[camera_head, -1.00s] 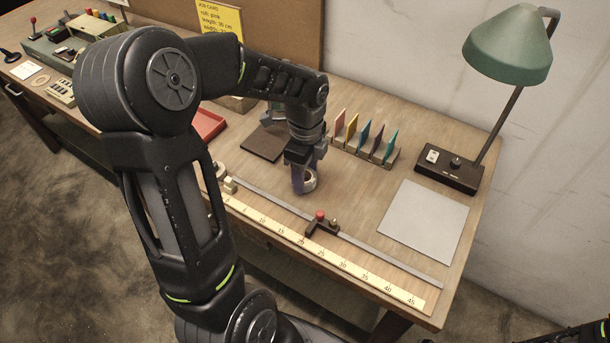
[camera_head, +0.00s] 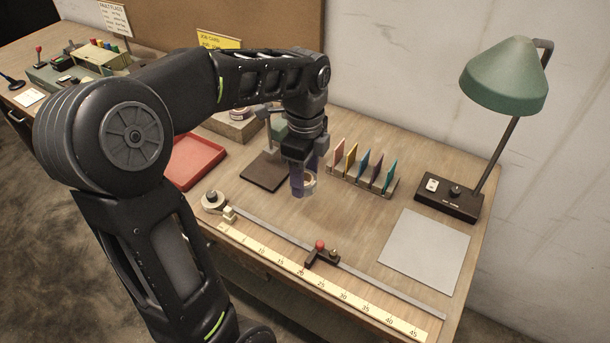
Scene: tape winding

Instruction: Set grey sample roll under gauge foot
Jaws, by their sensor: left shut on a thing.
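The roll seems to hang a little above the wood. To its left is a dark square plate (camera_head: 264,172) on the bench. Behind the plate, a grey and green stand (camera_head: 277,124) is partly covered by my left arm; it may be the gauge. Its foot cannot be made out. My right gripper is not in view.
A rack of coloured cards (camera_head: 365,172) stands close right of the roll. In front are a ruler (camera_head: 325,284) and a red-knobbed stop (camera_head: 320,254). A red tray (camera_head: 194,160) lies left, a grey sheet (camera_head: 425,252) and green lamp (camera_head: 504,76) right.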

